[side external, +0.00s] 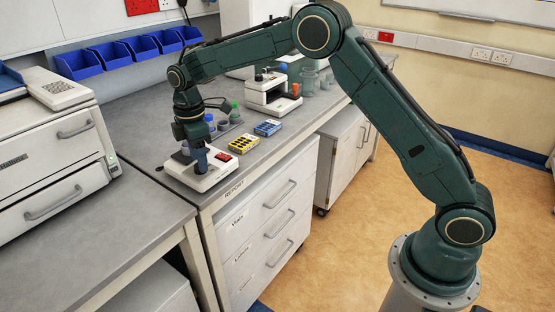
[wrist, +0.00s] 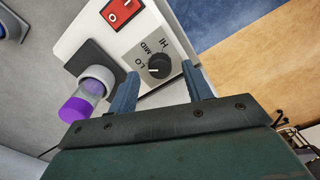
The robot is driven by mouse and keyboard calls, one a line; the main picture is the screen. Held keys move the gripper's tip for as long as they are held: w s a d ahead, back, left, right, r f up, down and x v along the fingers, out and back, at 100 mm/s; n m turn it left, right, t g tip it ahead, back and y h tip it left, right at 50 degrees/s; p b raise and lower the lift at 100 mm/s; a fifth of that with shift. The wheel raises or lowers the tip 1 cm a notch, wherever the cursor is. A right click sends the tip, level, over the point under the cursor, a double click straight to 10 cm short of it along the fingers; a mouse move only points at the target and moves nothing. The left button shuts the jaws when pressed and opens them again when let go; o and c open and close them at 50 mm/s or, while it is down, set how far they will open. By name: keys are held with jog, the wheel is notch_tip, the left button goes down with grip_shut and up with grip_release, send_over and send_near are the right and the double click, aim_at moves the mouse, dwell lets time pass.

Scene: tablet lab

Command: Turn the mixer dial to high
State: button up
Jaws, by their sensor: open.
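The mixer (side external: 187,178) is a white box on the bench corner in the side external view. In the wrist view its body (wrist: 85,38) fills the upper middle. Its black round dial (wrist: 159,66) has LO, MID and HI printed around it. A small pale mark on the dial appears to face the LO side. My gripper (wrist: 160,70) is open, with one blue finger on each side of the dial. Whether the fingers touch it I cannot tell. In the side external view my gripper (side external: 201,164) points down over the mixer and hides the dial.
A red rocker switch (wrist: 121,11) sits on the mixer near the dial. Yellow (side external: 243,144) and blue (side external: 267,128) racks lie behind the mixer. The bench's front edge is close.

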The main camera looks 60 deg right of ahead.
jog(key=shift+f, duration=0.9)
jog(key=c, duration=1)
